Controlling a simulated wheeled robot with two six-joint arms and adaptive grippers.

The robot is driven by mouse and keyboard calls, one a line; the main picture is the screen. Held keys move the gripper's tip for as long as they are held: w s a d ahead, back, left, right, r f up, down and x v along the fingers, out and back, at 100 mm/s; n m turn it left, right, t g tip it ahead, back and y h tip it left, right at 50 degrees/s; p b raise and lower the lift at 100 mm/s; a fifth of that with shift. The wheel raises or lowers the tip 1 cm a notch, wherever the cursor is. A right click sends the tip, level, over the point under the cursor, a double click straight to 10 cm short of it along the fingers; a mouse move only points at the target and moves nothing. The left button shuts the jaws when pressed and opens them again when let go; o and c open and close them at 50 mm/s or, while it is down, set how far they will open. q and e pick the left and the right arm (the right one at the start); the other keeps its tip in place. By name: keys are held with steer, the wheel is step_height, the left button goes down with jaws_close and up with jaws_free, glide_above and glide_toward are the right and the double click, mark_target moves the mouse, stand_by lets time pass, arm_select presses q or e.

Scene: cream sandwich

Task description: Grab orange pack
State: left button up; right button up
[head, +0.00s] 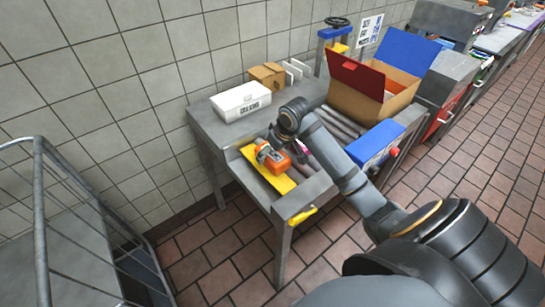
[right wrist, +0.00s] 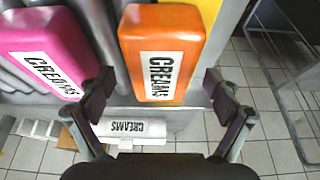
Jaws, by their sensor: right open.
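The orange pack (head: 273,158), with a white CREAMS label, lies on the yellow strip of the grey conveyor table in the head view. In the right wrist view the orange pack (right wrist: 190,30) stands upright in the picture, between and beyond my fingertips. My right gripper (right wrist: 159,88) is open, with one finger on each side of the pack's near end; I cannot tell whether they touch it. In the head view my right gripper (head: 278,142) is just above the pack and partly hides it. My left gripper is not in view.
A pink CREAMS pack (right wrist: 50,35) lies close left of the orange one in the wrist view. A white box (head: 240,101) and small brown box (head: 267,75) stand at the table's back. An open carton (head: 352,97) stands right. A metal cage (head: 40,190) is at left.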

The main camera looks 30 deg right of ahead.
steer(key=shift+x, duration=0.8)
steer(key=shift+r, duration=0.1)
steer(key=c, duration=0.5)
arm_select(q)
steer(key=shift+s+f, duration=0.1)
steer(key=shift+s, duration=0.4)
arm_select(e)
steer(key=c, duration=0.8)
